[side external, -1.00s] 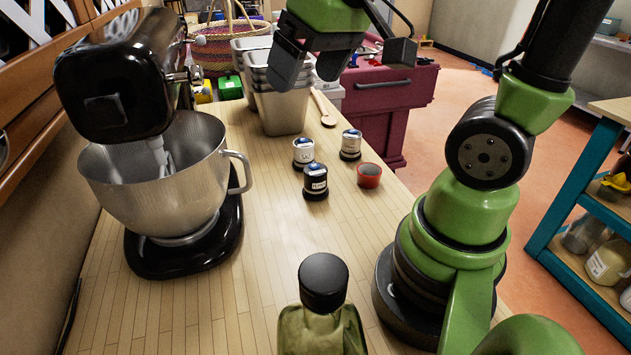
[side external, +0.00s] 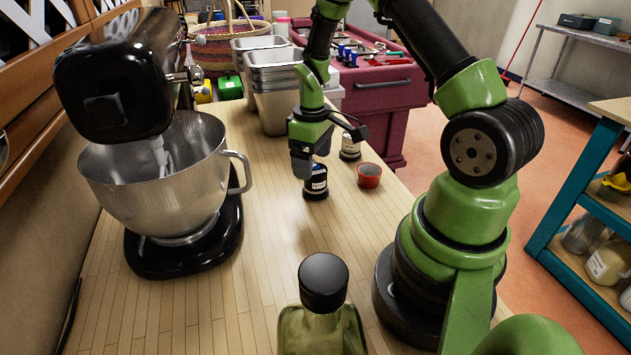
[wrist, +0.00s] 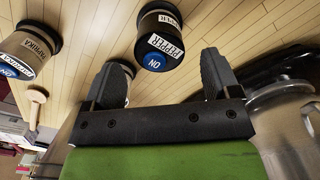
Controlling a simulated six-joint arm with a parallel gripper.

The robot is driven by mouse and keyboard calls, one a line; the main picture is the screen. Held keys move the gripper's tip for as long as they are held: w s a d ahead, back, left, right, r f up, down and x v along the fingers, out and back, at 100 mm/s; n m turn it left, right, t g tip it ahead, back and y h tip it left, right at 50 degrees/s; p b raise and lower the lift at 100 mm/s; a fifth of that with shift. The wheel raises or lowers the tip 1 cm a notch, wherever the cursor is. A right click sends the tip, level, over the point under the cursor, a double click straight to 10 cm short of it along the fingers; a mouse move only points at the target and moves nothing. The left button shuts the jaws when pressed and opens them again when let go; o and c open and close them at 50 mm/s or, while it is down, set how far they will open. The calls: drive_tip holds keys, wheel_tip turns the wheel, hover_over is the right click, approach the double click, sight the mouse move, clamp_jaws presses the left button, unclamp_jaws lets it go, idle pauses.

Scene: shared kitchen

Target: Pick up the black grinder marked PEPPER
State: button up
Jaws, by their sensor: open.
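The black grinder marked PEPPER (side external: 317,186) stands upright on the wooden counter. In the wrist view, the PEPPER grinder (wrist: 157,35) shows white labels and a blue spot on top, just beyond and between my fingertips. My gripper (side external: 302,170) points down just above and left of the grinder in the side view, covering part of its top. In the wrist view, my gripper (wrist: 162,75) has its two fingers wide apart with nothing between them. I cannot tell whether a finger touches the grinder.
A grinder marked PAPRIKA (wrist: 32,45) stands nearby; a silver-topped grinder (side external: 350,150) is behind my gripper. A stand mixer (side external: 115,85) is left, metal pans (side external: 280,105) behind, a green bottle (side external: 322,325) in front.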

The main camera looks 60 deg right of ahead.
sight(315, 169)
drive_tip(key=f, duration=0.6)
drive_tip(key=shift+s, duration=0.35)
drive_tip(key=shift+r, duration=0.1)
drive_tip(key=c, duration=1.2)
drive_tip(key=shift+r, duration=0.15)
